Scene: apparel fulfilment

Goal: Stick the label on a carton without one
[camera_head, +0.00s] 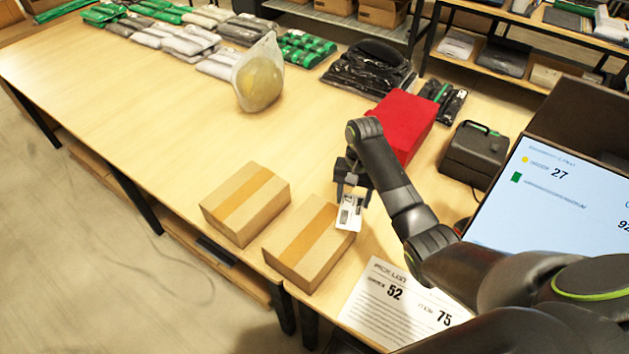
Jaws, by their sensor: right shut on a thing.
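Two brown cartons with tan tape strips lie near the table's front edge. The left carton (246,203) shows no label on its visible faces. The right carton (305,246) is just beside it, and its right end is partly covered by the label and my gripper. My right gripper (351,192) points down over that end, shut on a white label (348,213) with dark print. The label is at the carton's upper right edge; I cannot tell whether it touches the carton. My left gripper is not in view.
A printed pick list sheet (398,302), a red box (401,124), a black label printer (474,152) and a screen (560,190) are around my right arm. Bagged garments (180,42) and a clear bag with a yellow item (259,80) lie farther back. The table's left middle is clear.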

